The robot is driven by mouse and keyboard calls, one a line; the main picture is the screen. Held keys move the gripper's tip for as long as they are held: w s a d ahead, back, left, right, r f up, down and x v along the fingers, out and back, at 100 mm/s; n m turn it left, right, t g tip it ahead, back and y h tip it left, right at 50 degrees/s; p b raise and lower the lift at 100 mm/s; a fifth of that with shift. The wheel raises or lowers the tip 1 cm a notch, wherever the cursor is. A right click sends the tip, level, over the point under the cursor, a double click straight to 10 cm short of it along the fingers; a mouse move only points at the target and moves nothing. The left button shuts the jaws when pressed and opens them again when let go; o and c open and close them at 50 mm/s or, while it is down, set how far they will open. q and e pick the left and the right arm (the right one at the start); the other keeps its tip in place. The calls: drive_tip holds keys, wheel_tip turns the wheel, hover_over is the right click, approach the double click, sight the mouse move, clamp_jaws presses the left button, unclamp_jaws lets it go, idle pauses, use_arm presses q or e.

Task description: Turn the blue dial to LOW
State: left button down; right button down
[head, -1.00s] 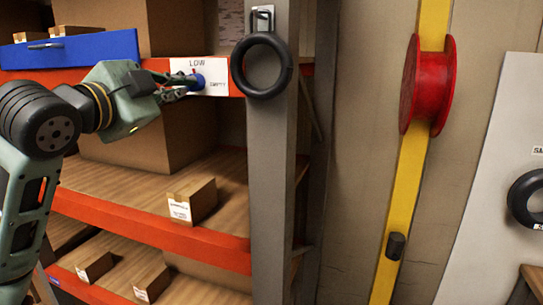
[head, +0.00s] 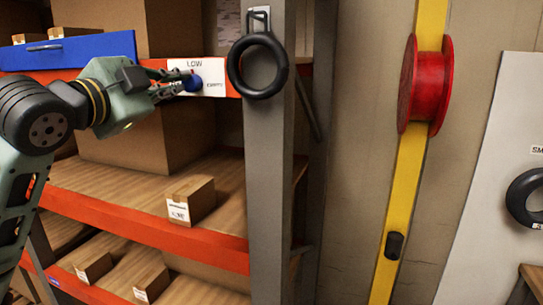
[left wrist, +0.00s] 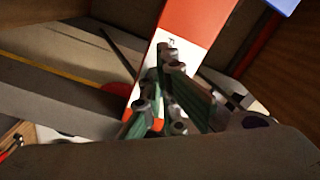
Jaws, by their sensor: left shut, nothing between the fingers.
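The blue dial (head: 193,83) sits on a white plate (head: 213,77) on the orange shelf beam. In the left wrist view the shut fingers (left wrist: 168,85) lie in front of the white plate (left wrist: 183,25), and the dial is hidden. My right gripper is not in view.
A black ring (head: 257,66) hangs from a hook on the grey post (head: 268,150), just right of the plate. A blue drawer (head: 70,50) is at the left. A small carton (head: 190,200) stands on the shelf below. A red spool (head: 425,85) is on the yellow strip farther right.

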use_arm(q)
drive_tip(key=v, duration=0.5)
drive_tip(key=shift+s+a+f+b, duration=0.15)
drive_tip(key=shift+a+f+b, duration=0.05)
drive_tip(key=shift+a+b, duration=0.15)
